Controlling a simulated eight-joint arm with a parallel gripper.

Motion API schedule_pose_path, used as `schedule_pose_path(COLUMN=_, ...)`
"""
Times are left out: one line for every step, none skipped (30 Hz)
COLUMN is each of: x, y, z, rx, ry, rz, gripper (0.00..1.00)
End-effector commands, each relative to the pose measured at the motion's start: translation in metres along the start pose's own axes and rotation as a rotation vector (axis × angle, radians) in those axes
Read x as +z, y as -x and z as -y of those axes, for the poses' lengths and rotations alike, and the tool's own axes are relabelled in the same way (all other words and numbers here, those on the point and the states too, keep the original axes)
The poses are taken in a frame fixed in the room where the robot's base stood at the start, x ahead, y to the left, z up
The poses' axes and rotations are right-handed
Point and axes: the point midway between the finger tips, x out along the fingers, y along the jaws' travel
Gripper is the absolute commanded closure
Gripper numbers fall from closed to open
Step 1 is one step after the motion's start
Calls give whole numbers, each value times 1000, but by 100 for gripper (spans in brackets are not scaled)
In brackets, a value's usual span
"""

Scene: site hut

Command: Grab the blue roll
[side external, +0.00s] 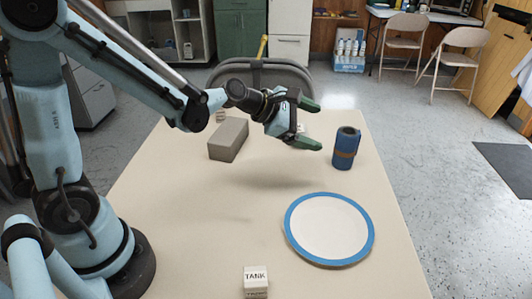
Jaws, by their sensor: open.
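My gripper (314,125) is open, with two green-tipped fingers pointing right towards the roll. It is above the table, just left of the roll and apart from it. Nothing is between the fingers.
A white plate with a blue rim (290,236) lies at the front right of the table (190,235). A grey block (228,140) sits at the back left. A small block marked TANK (256,282) is at the front. A small block (221,116) stands near the back edge.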

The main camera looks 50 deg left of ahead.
Motion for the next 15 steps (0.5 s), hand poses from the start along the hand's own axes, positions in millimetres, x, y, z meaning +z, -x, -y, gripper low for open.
schedule_pose_path(x=-3, y=-10, z=-4, rx=12, ry=126, rz=25, gripper=9)
schedule_pose_path(x=-4, y=-15, z=-5, rx=18, ry=200, rz=41, gripper=9)
schedule_pose_path(x=-6, y=-20, z=-7, rx=25, ry=289, rz=59, gripper=9)
schedule_pose_path(x=-7, y=-23, z=-8, rx=28, ry=349, rz=72, gripper=9)
schedule_pose_path(x=-8, y=-26, z=-9, rx=30, ry=402, rz=83, gripper=9)
schedule_pose_path(x=-10, y=-30, z=-10, rx=33, ry=463, rz=96, gripper=9)
schedule_pose_path(x=-11, y=-32, z=-11, rx=34, ry=502, rz=105, gripper=9)
schedule_pose_path(x=-12, y=-33, z=-12, rx=36, ry=533, rz=111, gripper=9)
schedule_pose_path(x=-12, y=-35, z=-12, rx=36, ry=566, rz=119, gripper=9)
schedule_pose_path(x=-13, y=-36, z=-13, rx=37, ry=584, rz=123, gripper=9)
schedule_pose_path(x=-13, y=-38, z=-13, rx=37, ry=596, rz=125, gripper=9)
schedule_pose_path(x=-13, y=-40, z=-13, rx=36, ry=607, rz=128, gripper=9)
schedule_pose_path(x=-12, y=-43, z=-13, rx=35, ry=610, rz=128, gripper=9)
schedule_pose_path(x=-12, y=-46, z=-13, rx=35, ry=611, rz=129, gripper=9)
schedule_pose_path(x=-11, y=-51, z=-13, rx=34, ry=610, rz=128, gripper=9)
